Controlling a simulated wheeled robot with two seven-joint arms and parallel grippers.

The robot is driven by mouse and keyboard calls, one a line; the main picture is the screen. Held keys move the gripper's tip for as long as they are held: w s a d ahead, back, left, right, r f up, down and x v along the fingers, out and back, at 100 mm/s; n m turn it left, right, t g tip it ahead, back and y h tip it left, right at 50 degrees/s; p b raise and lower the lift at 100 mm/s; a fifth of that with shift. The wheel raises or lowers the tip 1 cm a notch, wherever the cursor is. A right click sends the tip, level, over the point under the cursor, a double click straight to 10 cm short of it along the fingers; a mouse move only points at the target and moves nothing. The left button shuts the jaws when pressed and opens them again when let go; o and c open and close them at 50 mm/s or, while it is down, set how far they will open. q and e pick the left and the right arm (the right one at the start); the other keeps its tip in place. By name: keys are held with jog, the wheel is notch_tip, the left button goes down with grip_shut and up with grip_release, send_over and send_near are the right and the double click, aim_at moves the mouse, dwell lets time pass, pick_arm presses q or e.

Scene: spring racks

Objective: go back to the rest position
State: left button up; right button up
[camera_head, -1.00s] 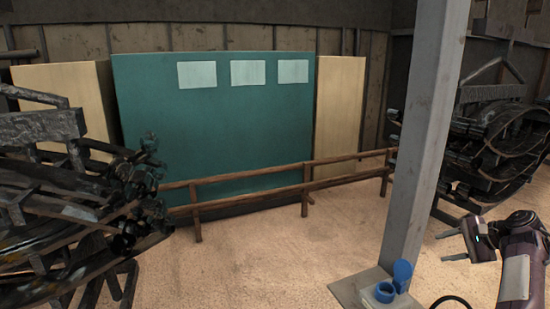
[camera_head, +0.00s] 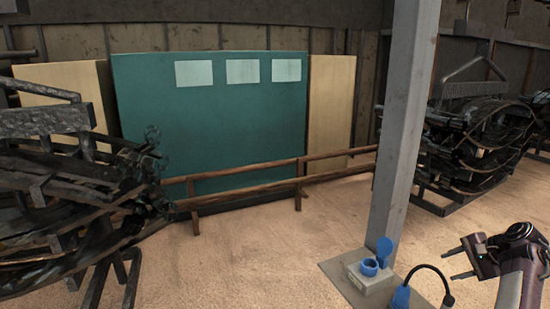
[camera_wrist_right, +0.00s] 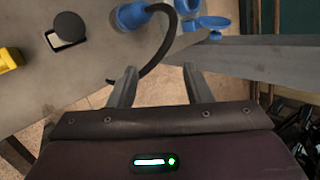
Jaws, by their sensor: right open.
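My right gripper (camera_head: 452,266) is at the lower right of the head view, its two fingers apart with nothing between them. In the right wrist view the same gripper (camera_wrist_right: 157,80) points toward a grey surface, and its open fingers are empty. A blue plug (camera_head: 401,298) with a black cable lies near the gripper, apart from it. The plug also shows at the top of the right wrist view (camera_wrist_right: 132,16). A blue socket (camera_head: 369,267) with its lid raised sits at the foot of the grey post. My left gripper is not in view.
A grey post (camera_head: 398,140) stands left of my right gripper. Racks of dark leaf springs stand at left (camera_head: 60,190) and right (camera_head: 470,145). A wooden rail (camera_head: 250,190) runs before a teal panel (camera_head: 210,125). A yellow object (camera_wrist_right: 10,58) lies on the grey surface (camera_wrist_right: 95,50).

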jog(key=s+f+n+g+h, duration=0.3)
jog(key=s+f+n+h, duration=0.45)
jog(key=s, duration=0.65)
jog(key=s+a+f+n+y, duration=0.1)
jog(key=s+a+n, duration=0.2)
jog(key=s+a, duration=0.55)
jog(key=s+a+n+y, duration=0.1)
jog(key=s+a+n, duration=0.35)
jog(key=a, duration=0.75)
jog(key=s+a+f+n+y, duration=0.1)
jog(key=s+a+n, duration=0.1)
jog(key=s+a, duration=0.7)
notch_tip(320, 180, down, 36)
jog(key=s+a+g+b, duration=0.1)
jog(key=b, duration=0.5)
jog(key=s+d+f+g+b, duration=0.1)
jog(key=s+d+f+b, duration=0.2)
jog(key=s+f, duration=1.6)
notch_tip(320, 180, down, 2)
jog(key=shift+d+f+b, duration=0.1)
jog(key=shift+d+b, duration=0.05)
jog(key=shift+b, duration=0.35)
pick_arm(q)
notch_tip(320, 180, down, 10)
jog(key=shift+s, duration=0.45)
pick_arm(e)
jog(key=shift+s, duration=0.25)
jog(key=shift+c, duration=0.3)
